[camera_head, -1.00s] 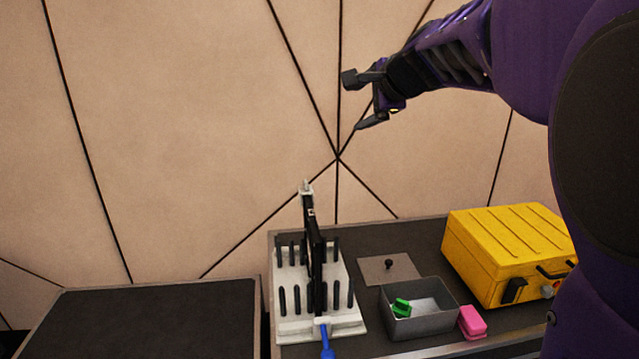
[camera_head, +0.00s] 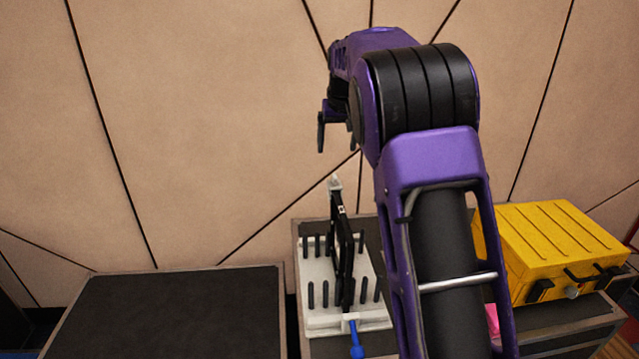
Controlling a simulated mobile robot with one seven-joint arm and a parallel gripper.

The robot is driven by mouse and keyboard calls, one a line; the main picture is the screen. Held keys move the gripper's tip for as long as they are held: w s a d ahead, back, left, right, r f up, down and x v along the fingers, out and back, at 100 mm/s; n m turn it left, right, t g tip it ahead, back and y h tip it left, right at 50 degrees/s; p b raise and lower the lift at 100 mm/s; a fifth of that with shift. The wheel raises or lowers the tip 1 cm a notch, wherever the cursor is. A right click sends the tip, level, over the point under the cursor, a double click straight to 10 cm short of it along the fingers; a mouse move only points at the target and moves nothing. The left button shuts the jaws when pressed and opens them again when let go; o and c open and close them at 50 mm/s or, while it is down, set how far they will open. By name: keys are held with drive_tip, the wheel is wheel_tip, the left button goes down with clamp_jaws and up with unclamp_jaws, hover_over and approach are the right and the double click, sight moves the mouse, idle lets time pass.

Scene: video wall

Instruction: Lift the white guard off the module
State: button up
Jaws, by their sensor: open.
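A black upright module (camera_head: 343,245) stands in a white rack base (camera_head: 325,321) with rows of black pegs. A small pale tip (camera_head: 335,184) sits at the module's top rear. A small white piece with a blue handle (camera_head: 356,343) is at its front foot. I cannot tell which pale part is the guard. My gripper (camera_head: 325,135) is open, fingers pointing down, above and slightly left of the module's top, clear of it. My wrist partly hides one finger.
A dark flat-topped table (camera_head: 165,315) at the left is empty. A yellow case (camera_head: 550,250) stands at the right. My arm crosses the right side of the rack's table and hides most of what lies there; part of a pink block (camera_head: 492,322) shows.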

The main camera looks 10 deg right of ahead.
sight(334, 177)
drive_tip(key=x, duration=1.2)
drive_tip(key=shift+d, duration=0.1)
drive_tip(key=x, duration=0.5)
drive_tip(key=shift+w+d, duration=0.2)
drive_tip(key=shift+d, duration=0.05)
clamp_jaws()
